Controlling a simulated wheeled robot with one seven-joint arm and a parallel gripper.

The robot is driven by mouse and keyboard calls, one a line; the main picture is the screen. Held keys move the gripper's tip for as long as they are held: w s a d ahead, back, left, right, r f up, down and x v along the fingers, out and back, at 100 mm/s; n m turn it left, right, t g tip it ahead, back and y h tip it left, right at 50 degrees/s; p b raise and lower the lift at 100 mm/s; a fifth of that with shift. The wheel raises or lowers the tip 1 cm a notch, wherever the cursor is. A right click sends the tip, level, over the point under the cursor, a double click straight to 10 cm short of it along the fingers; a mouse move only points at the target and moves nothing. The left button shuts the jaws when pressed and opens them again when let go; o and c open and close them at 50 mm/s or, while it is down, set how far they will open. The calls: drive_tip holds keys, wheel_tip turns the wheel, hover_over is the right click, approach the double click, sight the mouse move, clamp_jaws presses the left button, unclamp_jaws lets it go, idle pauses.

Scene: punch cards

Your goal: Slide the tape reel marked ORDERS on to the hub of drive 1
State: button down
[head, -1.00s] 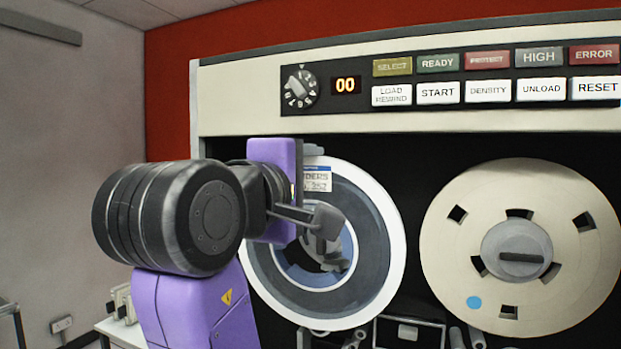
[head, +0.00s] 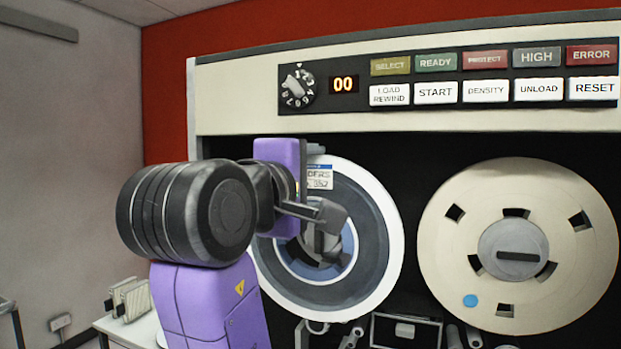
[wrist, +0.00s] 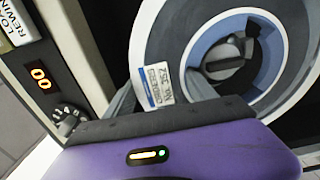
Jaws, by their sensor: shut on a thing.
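The ORDERS tape reel (head: 384,225) is a white-rimmed ring with a grey-blue inner band and a partly readable label (head: 318,177). It stands upright against the left side of the drive's black face. My gripper (head: 320,184) is shut on the reel near the label; the wrist view shows its grey fingers on either side of the label (wrist: 152,84). The dark hub of drive 1 (wrist: 225,60) shows inside the reel's opening in the wrist view. In the head view my finger partly covers the hub. I cannot tell how deep the reel sits on it.
A second, cream reel (head: 451,240) is on the right hub, close beside the held reel. A button panel (head: 436,92) and a dial (head: 297,88) are above. Guide rollers and a small frame (head: 406,332) are below. A white table (head: 128,327) stands at lower left.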

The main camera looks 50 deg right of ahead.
drive_tip(key=shift+p+x, duration=0.6)
drive_tip(key=shift+x, duration=2.1)
drive_tip(key=shift+c, duration=1.1)
unclamp_jaws()
drive_tip(key=shift+c, duration=1.3)
drive_tip(key=shift+a, duration=0.1)
drive_tip(key=shift+p+v, duration=0.6)
drive_tip(key=shift+v, duration=4.3)
